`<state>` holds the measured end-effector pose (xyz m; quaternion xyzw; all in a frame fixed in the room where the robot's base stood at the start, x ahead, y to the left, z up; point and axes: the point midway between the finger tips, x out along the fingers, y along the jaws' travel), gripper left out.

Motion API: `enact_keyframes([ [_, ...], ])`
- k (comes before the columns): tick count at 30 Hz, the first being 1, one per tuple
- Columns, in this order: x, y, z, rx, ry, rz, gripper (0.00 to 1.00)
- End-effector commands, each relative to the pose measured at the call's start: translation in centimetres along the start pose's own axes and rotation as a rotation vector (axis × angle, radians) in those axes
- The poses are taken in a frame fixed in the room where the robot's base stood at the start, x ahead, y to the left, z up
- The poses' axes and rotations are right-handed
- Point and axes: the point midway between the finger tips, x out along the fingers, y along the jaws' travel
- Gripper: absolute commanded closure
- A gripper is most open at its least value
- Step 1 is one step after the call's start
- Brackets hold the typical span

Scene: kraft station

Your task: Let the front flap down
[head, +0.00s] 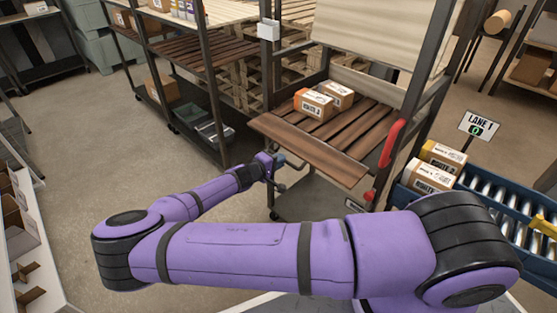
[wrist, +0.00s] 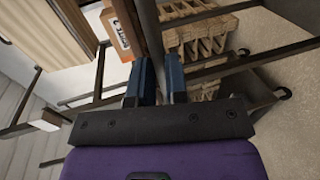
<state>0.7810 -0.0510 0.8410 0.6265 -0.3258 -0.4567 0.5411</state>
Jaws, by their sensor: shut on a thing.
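The front flap (head: 308,150) is a long brown wooden board along the near edge of the slatted cart shelf. It runs from the left front corner to the right post. I cannot tell its exact tilt. My gripper (head: 275,172) is at the flap's left end, low against its near side. The fingertips' contact is partly hidden in the head view.
Small cartons (head: 313,104) sit on the shelf behind the flap. A red handle (head: 392,142) is on the cart's right side. A roller conveyor with boxes (head: 435,178) stands at the right. A rack (head: 215,130) stands left of the cart. Floor at the left is clear.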

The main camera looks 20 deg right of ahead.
Motion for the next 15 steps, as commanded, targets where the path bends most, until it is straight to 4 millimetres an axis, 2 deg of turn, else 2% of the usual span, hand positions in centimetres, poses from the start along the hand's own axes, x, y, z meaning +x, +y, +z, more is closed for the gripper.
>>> enact_keyframes([
  [10,-0.01,-0.07,0.05,0.001,-0.001,-0.001,1.00],
  [11,-0.01,-0.07,0.05,0.001,-0.001,-0.001,0.79],
  [12,-0.01,-0.06,0.05,0.001,-0.001,-0.001,0.69],
  [13,-0.01,-0.06,0.04,0.000,-0.001,-0.001,0.63],
  [15,-0.01,-0.05,0.04,0.000,-0.001,-0.001,0.60],
])
